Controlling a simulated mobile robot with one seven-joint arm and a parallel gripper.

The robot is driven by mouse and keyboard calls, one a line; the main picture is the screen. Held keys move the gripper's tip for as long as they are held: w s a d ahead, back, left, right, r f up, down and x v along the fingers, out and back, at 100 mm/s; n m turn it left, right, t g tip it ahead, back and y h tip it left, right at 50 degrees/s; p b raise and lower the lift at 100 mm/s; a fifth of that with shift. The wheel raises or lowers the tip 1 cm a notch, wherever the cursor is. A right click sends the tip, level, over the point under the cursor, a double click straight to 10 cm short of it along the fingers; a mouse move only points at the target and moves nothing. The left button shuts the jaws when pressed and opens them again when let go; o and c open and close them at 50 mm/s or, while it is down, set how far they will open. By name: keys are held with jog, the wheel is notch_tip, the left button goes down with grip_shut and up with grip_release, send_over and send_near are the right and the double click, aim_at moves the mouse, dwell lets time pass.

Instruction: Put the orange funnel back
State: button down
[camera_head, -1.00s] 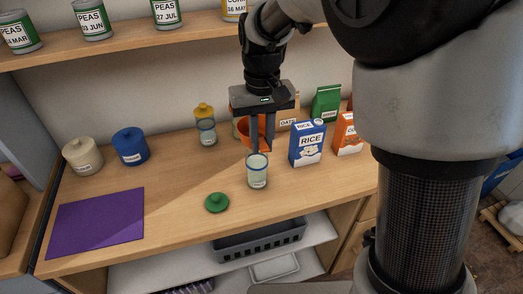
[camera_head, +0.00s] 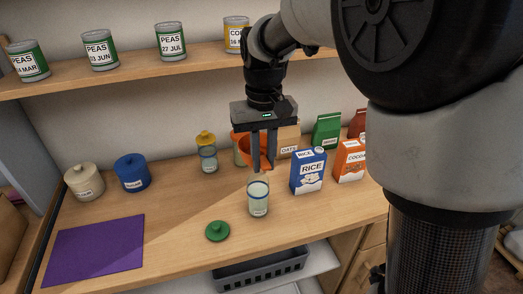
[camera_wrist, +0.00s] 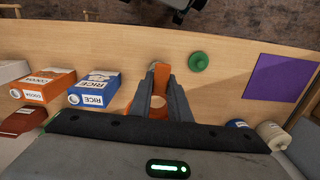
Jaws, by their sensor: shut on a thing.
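The orange funnel (camera_head: 244,147) is held in my gripper (camera_head: 263,168), above the counter. It is partly hidden behind the fingers in the head view. In the wrist view the orange funnel (camera_wrist: 160,77) shows between the two fingers of my gripper (camera_wrist: 162,78), which are shut on it. A clear glass jar (camera_head: 258,200) with pale contents stands upright just below the fingertips. The fingers look a little above its rim. The green lid (camera_head: 217,231) lies on the counter in front left of the jar; it also shows in the wrist view (camera_wrist: 198,61).
A blue rice box (camera_head: 308,171) and an orange cocoa box (camera_head: 350,161) stand right of the jar. A yellow-lidded jar (camera_head: 207,155), blue canister (camera_head: 132,173) and cream canister (camera_head: 84,182) stand left. A purple mat (camera_head: 95,250) lies front left. Cans line the shelf (camera_head: 130,71) above.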

notch_tip(320, 180, down, 8)
dwell(0.5)
jog(key=shift+f+b, duration=0.15)
jog(key=shift+b, duration=0.2)
jog(key=c, duration=1.7)
grip_release()
jog(key=shift+o, duration=0.2)
